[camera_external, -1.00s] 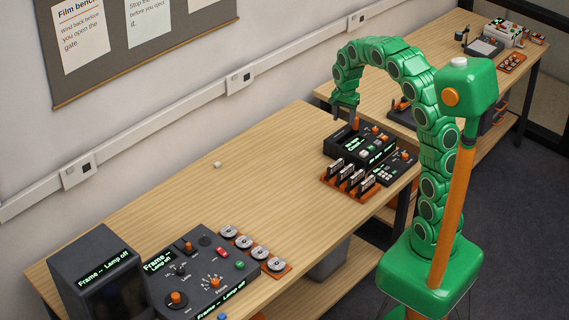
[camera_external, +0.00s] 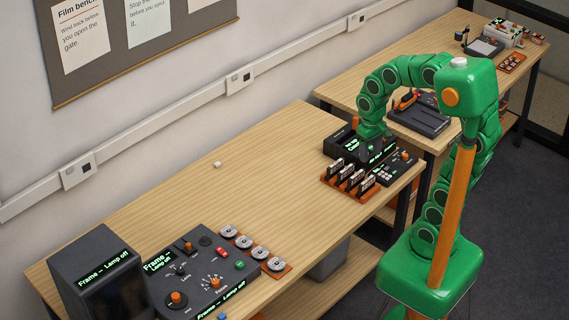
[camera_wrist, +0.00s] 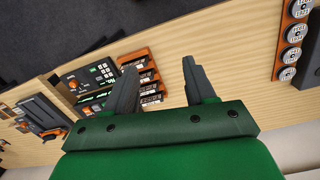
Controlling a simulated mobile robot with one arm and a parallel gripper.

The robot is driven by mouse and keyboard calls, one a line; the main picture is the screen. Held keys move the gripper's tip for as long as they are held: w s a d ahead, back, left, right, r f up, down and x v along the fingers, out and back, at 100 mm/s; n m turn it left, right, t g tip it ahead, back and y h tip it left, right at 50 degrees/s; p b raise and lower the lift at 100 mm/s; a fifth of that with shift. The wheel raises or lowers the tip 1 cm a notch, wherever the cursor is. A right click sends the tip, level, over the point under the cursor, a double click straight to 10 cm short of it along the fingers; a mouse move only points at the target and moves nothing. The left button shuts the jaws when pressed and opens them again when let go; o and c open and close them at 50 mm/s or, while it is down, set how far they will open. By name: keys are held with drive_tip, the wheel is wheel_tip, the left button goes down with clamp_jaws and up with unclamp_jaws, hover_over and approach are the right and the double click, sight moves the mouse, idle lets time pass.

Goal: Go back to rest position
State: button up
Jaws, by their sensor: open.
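My green arm curves over from its base at the right in the external view. My gripper (camera_external: 372,150) is low over the black device with green displays (camera_external: 342,145), at the far end of the near bench. The fingertips are partly hidden by the arm in the external view. The rack of small cartridges (camera_wrist: 150,80) lies beside the left finger in the wrist view, and its orange base (camera_external: 330,181) is in front of the device.
The near bench (camera_external: 235,200) has a clear middle with one small white object (camera_external: 217,165). A control panel (camera_external: 205,280), a dark monitor box (camera_external: 95,280) and a row of reels (camera_external: 245,242) stand at its near end. A second bench (camera_external: 440,38) is behind.

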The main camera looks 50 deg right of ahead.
drive_tip(key=s+f+n+g, duration=0.1)
drive_tip(key=s, duration=1.2)
drive_tip(key=shift+f+n, duration=0.25)
drive_tip(key=shift+n, duration=0.15)
